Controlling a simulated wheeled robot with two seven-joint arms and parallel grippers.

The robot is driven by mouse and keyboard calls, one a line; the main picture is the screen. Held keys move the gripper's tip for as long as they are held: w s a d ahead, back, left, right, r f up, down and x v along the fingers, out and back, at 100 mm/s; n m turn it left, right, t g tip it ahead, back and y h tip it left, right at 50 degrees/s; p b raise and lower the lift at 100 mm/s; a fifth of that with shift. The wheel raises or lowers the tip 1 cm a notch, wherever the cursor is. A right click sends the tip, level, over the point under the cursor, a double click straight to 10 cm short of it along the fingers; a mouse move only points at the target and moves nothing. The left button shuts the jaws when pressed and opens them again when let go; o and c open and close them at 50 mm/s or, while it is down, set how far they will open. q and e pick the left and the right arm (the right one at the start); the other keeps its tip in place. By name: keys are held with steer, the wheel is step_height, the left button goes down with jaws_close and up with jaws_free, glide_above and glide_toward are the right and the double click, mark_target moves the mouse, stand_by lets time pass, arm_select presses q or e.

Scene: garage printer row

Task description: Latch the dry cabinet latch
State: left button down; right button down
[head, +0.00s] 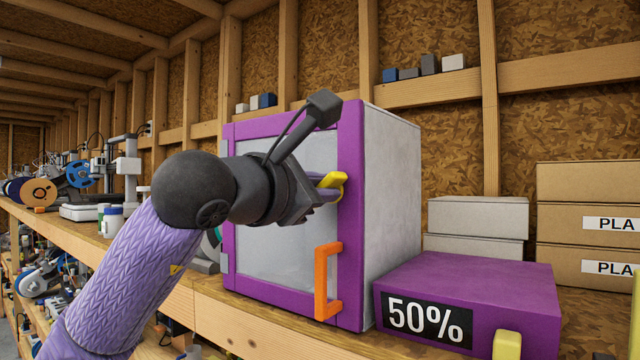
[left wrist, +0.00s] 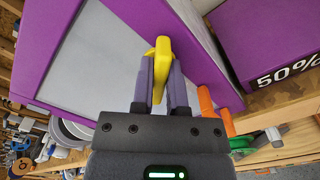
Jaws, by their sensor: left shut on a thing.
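The dry cabinet (head: 240,275) has a purple-framed door with a pale panel and a light grey side. The door looks closed against the body. The yellow latch (head: 338,181) sits on the upper right part of the door frame, above an orange handle (head: 322,283). My left gripper (head: 324,190) is shut on the latch and partly hides it in the head view. In the left wrist view the yellow latch (left wrist: 161,62) stands between the two fingers, its tip reaching past them. My right gripper is not in view.
A purple box (head: 465,285) marked 50% stands right of the cabinet, with a yellow block (head: 507,345) at its front. Grey boxes (head: 477,222) and PLA cartons (head: 585,230) stand behind. Printers and spools line the bench (head: 100,238) at left.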

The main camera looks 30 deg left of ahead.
arm_select(q)
steer(key=m, duration=0.4)
steer(key=shift+m+p, duration=0.3)
steer(key=shift+d+f+m, duration=0.1)
steer(key=shift+f+m, duration=0.1)
steer(key=shift+m, duration=1.4)
steer(key=c, duration=0.6)
jaws_free()
steer(key=shift+c, duration=0.2)
steer(key=shift+s+f, duration=0.1)
steer(key=shift+s, duration=0.3)
steer(key=s+b, duration=0.3)
steer(key=s, duration=0.6)
steer(key=shift+a, duration=0.4)
steer(key=shift+s, duration=0.1)
